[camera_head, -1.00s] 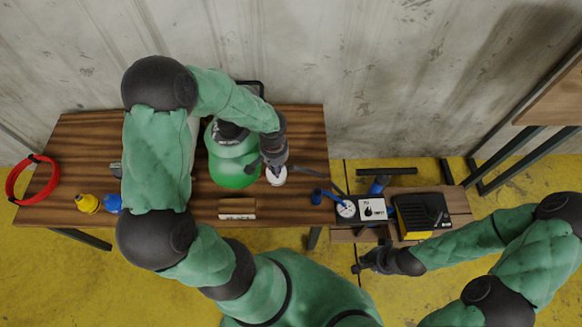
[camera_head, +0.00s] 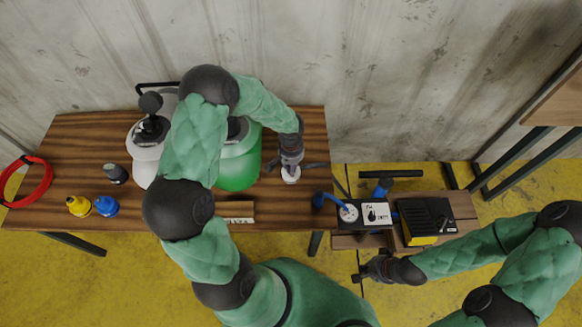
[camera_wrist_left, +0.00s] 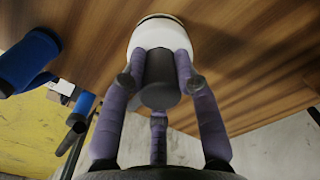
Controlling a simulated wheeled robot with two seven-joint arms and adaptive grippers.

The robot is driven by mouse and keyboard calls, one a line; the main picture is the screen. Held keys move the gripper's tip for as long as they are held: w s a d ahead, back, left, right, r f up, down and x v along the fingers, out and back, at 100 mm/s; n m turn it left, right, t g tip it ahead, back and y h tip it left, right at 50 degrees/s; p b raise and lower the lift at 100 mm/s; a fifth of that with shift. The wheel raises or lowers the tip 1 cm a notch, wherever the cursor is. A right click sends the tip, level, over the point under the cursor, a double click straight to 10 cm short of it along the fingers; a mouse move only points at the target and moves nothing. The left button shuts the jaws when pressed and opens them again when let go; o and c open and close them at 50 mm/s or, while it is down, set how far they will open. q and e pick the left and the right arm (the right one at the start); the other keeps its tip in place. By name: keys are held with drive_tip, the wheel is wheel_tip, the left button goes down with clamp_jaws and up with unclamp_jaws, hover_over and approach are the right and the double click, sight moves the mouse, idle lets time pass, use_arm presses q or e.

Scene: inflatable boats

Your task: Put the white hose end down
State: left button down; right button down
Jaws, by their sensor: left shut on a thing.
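The white hose end (camera_head: 291,176) is near the table's right end, beside the green container (camera_head: 238,168). My left gripper (camera_head: 290,165) comes down on it from above. In the left wrist view, its purple fingers (camera_wrist_left: 158,95) are shut around the dark grey part of the white hose end (camera_wrist_left: 158,32). The white part points away from the gripper, toward the wooden tabletop. I cannot tell whether it touches the wood. My right gripper (camera_head: 362,269) is apart, in front of the low table at the right; its jaw opening is unclear.
The wooden table (camera_head: 80,150) also holds a white container (camera_head: 145,158), a red hose coil (camera_head: 28,182), yellow (camera_head: 79,206) and blue (camera_head: 106,206) fittings. The low table (camera_head: 463,205) bears a yellow-black device (camera_head: 425,220) and a gauge box (camera_head: 362,214). The table's right edge is close to my left gripper.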

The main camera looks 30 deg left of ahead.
use_arm(q)
drive_tip(key=shift+f, duration=0.15)
drive_tip(key=c, duration=0.9)
unclamp_jaws()
drive_tip(key=shift+r, duration=0.4)
wheel_tip(320, 180, up, 12)
drive_tip(key=p, duration=0.4)
drive_tip(key=shift+f, duration=0.2)
